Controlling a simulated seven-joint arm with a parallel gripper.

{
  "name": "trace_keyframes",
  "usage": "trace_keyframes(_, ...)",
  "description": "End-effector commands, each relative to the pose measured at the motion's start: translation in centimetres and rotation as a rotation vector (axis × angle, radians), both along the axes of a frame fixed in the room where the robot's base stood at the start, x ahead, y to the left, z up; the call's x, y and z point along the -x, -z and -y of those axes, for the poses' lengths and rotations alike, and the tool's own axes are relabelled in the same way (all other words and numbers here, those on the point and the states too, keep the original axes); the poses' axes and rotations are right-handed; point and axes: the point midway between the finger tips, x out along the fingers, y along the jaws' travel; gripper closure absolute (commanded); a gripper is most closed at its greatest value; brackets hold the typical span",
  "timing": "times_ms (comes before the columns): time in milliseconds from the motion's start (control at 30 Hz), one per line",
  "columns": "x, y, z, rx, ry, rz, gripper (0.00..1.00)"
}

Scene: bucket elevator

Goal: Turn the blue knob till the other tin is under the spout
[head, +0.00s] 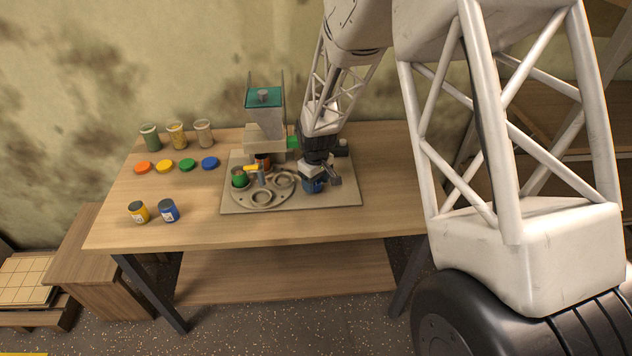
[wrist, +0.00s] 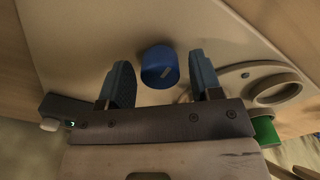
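The blue knob (wrist: 160,68) sits between the two fingers of my gripper (wrist: 161,76) in the wrist view, with a gap on both sides. The round turntable (head: 243,197) has ring holders. A green tin (head: 239,179) stands in its left holder. A reddish tin (head: 262,160) stands at the back, below the spout of the grey hopper machine (head: 265,128); its exact alignment is unclear.
A yellow-ended lever or pointer (head: 251,168) stands over the turntable. Three filled jars (head: 177,135) and several coloured lids (head: 187,165) are at the back left. A yellow tin (head: 139,212) and a blue tin (head: 168,210) stand at the front left. The table's front right is clear.

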Motion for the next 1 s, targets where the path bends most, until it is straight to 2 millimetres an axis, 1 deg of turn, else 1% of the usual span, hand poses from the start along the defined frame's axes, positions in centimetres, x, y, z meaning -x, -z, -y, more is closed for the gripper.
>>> trace_keyframes(267,0.1,0.1,0.0,0.0,0.0,-0.001,0.37)
trace_keyframes(467,0.0,-0.5,0.0,0.001,0.0,-0.001,0.37)
trace_keyframes(567,0.0,-1.3,0.0,0.001,0.0,-0.001,0.37)
trace_keyframes(1000,0.0,-6.6,0.0,-0.001,0.0,0.001,0.37)
